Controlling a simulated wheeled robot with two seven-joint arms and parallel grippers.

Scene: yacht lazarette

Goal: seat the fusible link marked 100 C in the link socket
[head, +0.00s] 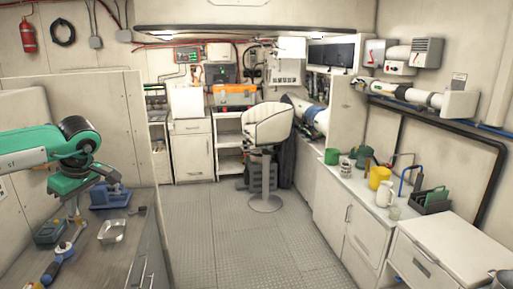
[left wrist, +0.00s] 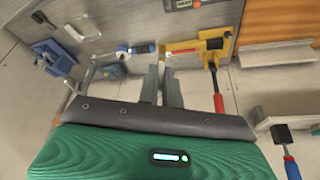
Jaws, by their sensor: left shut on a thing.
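My left gripper (head: 72,206) reaches down over the grey workbench at the left of the head view. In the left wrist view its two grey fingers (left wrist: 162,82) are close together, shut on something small. The fingers hide most of that thing, and no marking on it is readable. I cannot pick out the link marked 100 C or the link socket for certain. A yellow bracket-like piece with a red strip (left wrist: 200,50) lies beyond the fingertips in the left wrist view. Whether it touches them is unclear. My right gripper is not in view.
On the workbench (head: 124,258) are a blue vise (head: 109,196), a metal tray (head: 112,231), a blue-grey device (head: 50,232) and a blue-handled tool (head: 54,270). A panel stands behind the bench. The floor (head: 225,245) right of it is clear.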

